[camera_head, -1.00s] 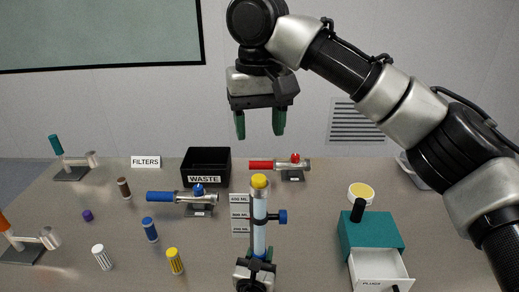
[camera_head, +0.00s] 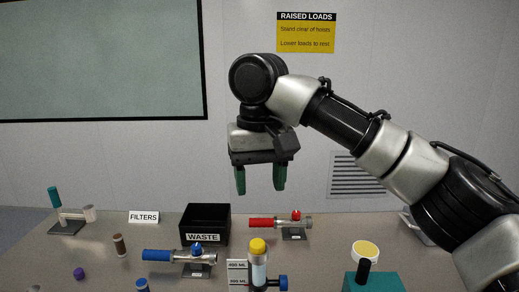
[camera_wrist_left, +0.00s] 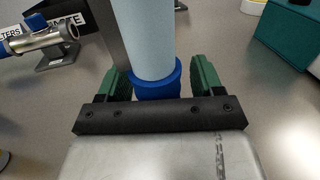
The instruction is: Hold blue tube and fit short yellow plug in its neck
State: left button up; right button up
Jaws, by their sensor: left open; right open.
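The light-blue tube (camera_head: 259,272) stands upright near the middle of the table. A yellow plug (camera_head: 258,246) sits at its top end; how deep it is in the neck I cannot tell. In the left wrist view the tube (camera_wrist_left: 148,35) ends in a dark blue collar (camera_wrist_left: 157,85). My left gripper (camera_wrist_left: 160,80) is open, with its green fingers on either side of the collar and gaps visible. It is out of the head view. My right gripper (camera_head: 261,190) is open and empty, high above the table behind the tube.
A black waste bin (camera_head: 205,223) stands behind. Blue-handled (camera_head: 172,256) and red-handled (camera_head: 280,223) metal fittings lie beside it. A teal drawer box (camera_head: 374,283) with a black handle and a round yellow-topped container (camera_head: 366,250) are at right. A filters sign (camera_head: 144,217) stands at left.

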pick_arm(q)
jog(key=v, duration=1.2)
